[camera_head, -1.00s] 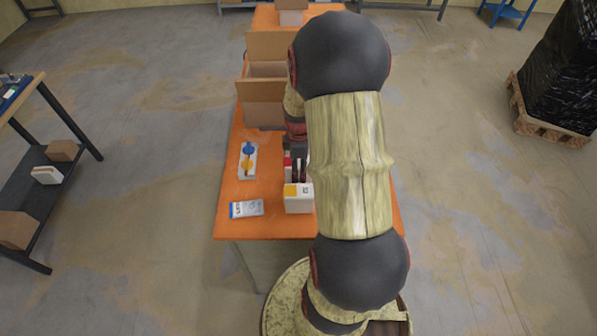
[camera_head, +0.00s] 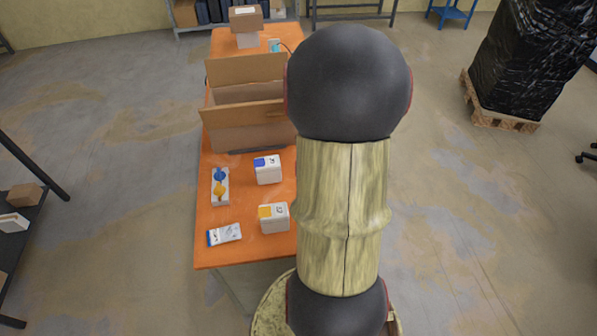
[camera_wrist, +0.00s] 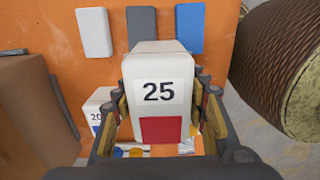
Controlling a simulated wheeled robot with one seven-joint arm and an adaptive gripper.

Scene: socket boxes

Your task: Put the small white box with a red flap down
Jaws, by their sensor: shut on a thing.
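The small white box with a red flap (camera_wrist: 160,95) shows in the wrist view, with "25" on its side and the red part toward me. My gripper (camera_wrist: 163,108) is shut on it, with one finger on each side. The box stands roughly upright between the fingers. Orange table surface (camera_wrist: 225,25) shows behind it; I cannot tell whether the box touches it. In the head view my arm hides both gripper and box.
A white box with a blue flap (camera_head: 268,172) and one with a yellow flap (camera_head: 273,219) stand on the orange table (camera_head: 250,251). Left of them are a socket strip (camera_head: 220,198) and a packet (camera_head: 225,234). An open cardboard box (camera_head: 240,133) is behind.

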